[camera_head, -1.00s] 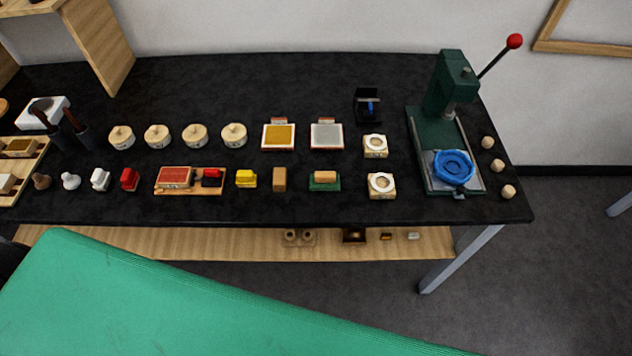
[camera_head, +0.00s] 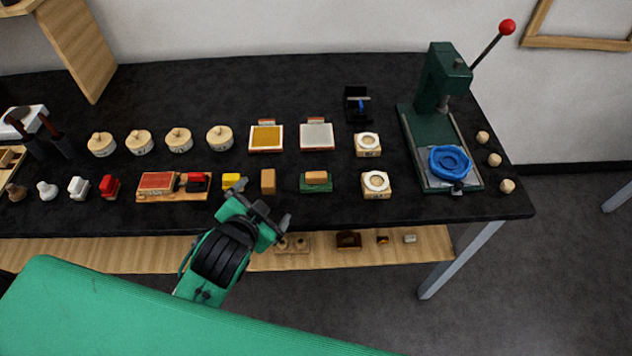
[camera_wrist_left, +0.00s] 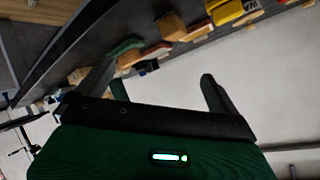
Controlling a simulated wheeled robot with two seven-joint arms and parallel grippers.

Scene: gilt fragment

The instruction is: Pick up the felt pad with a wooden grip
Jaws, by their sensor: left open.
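The felt pad with a wooden grip (camera_head: 316,182) is a green pad with a light wooden block on top. It sits near the front edge of the black table, between a plain wooden block and a white block with a ring. It also seems to show in the left wrist view (camera_wrist_left: 128,50), small and tilted. My left gripper (camera_head: 262,203) is open and empty at the table's front edge, left of the pad and apart from it. Its two fingers also show in the left wrist view (camera_wrist_left: 158,82). My right gripper is not in view.
A wooden block (camera_head: 268,181) and a yellow block (camera_head: 231,181) stand left of the pad. A white ring-topped block (camera_head: 376,185) stands right of it. A green lever press (camera_head: 437,120) is further right. Behind the pad is a grey-topped tray (camera_head: 316,136).

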